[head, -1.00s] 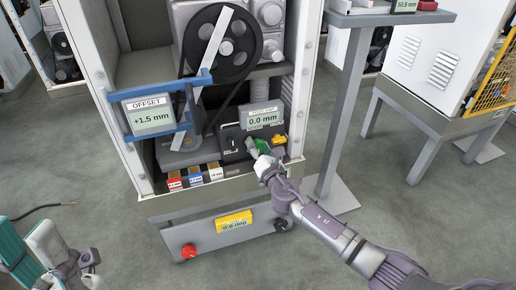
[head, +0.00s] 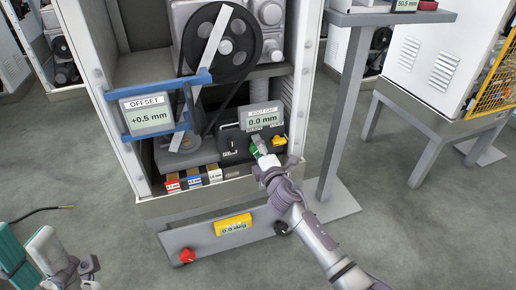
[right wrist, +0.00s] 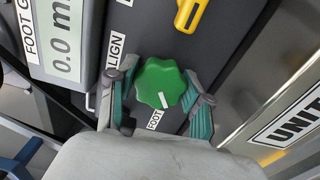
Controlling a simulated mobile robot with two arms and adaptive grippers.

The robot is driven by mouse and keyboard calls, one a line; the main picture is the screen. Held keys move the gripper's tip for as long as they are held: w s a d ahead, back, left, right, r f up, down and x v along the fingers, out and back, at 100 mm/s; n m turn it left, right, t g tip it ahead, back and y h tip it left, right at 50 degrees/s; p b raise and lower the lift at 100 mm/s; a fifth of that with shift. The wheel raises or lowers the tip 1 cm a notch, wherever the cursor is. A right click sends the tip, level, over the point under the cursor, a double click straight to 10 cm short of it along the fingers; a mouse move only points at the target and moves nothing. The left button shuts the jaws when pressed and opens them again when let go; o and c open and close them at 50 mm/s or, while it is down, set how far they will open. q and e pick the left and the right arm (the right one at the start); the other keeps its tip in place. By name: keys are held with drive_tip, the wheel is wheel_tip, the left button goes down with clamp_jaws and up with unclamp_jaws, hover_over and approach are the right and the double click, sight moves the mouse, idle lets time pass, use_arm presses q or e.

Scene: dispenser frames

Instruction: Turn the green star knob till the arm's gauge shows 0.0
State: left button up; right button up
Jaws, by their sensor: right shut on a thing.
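The green star knob (right wrist: 160,84) sits on the dark panel, with a white mark pointing down-right in the right wrist view; in the head view the knob (head: 254,152) is partly hidden. My right gripper (right wrist: 153,92) is shut on it, one finger at each side; in the head view the gripper (head: 262,156) reaches it from the lower right. The OFFSET gauge (head: 150,113) on the blue arm (head: 160,82) reads +0.5 mm. My left gripper (head: 45,258) is at the lower left, away from the machine; its opening is unclear.
A gauge (head: 262,116) above the knob reads 0.0 mm. A yellow knob (head: 279,141) sits close right of the green one. Colour-labelled blocks (head: 194,180) lie along the cabinet's front edge. A yellow-framed display (head: 233,225) and red knob (head: 187,256) are below. A grey post (head: 345,110) stands right.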

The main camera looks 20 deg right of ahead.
drive_tip(key=shift+m, duration=1.2)
drive_tip(key=shift+f, duration=0.1)
drive_tip(key=o, duration=0.9)
drive_tip(key=s, duration=1.2)
drive_tip(key=shift+d, duration=0.2)
